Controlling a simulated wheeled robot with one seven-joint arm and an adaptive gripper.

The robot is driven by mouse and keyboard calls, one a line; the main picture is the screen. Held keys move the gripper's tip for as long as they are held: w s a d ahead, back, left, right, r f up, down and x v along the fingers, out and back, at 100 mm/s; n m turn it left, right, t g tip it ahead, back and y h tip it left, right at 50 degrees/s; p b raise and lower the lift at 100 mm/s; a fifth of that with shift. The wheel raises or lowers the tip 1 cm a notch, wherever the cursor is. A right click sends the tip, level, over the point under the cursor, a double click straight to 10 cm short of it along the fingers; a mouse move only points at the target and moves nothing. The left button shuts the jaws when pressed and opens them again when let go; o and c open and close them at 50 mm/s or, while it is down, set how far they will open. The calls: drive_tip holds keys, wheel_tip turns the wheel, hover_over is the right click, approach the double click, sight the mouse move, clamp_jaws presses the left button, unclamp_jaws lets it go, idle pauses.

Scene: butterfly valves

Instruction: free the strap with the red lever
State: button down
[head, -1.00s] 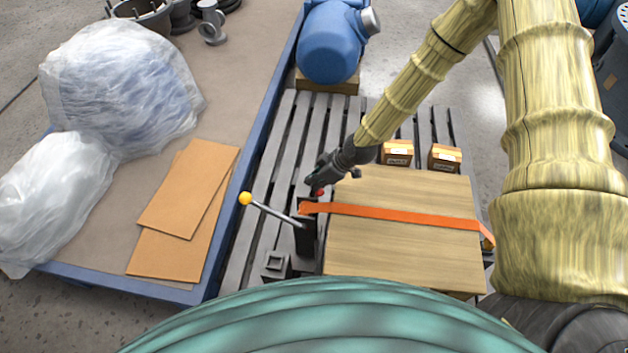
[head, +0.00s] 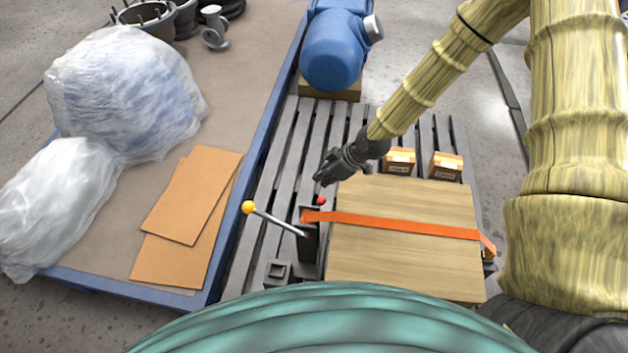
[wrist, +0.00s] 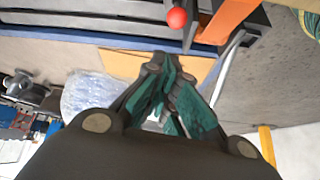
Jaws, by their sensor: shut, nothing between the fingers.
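The orange strap (head: 400,224) runs across the wooden crate (head: 400,262) to a dark post (head: 309,243) at its left. The red knob of the red lever (head: 321,201) shows at the top of the post, beside the strap's end. The red knob is also in the wrist view (wrist: 177,17), near the strap (wrist: 225,20). A second lever with a yellow knob (head: 248,207) sticks out left from the post. My gripper (head: 322,178) is shut and empty, above and behind the red knob, apart from it. Its green-padded fingers (wrist: 172,95) show in the wrist view.
The crate lies on a grey slatted pallet (head: 262,250). Two small cartons (head: 446,166) and a blue tank (head: 333,58) stand at the back. A blue-edged table (head: 258,130) at the left carries cardboard sheets (head: 190,200) and plastic-wrapped bundles (head: 125,95).

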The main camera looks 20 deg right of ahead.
drive_tip(key=shift+s+d+r, duration=0.35)
drive_tip(key=shift+d+r, duration=0.2)
drive_tip(key=shift+d, duration=0.05)
drive_tip(key=shift+s+d+r, duration=0.3)
drive_tip(key=shift+d+r, duration=0.2)
drive_tip(key=shift+d, duration=0.05)
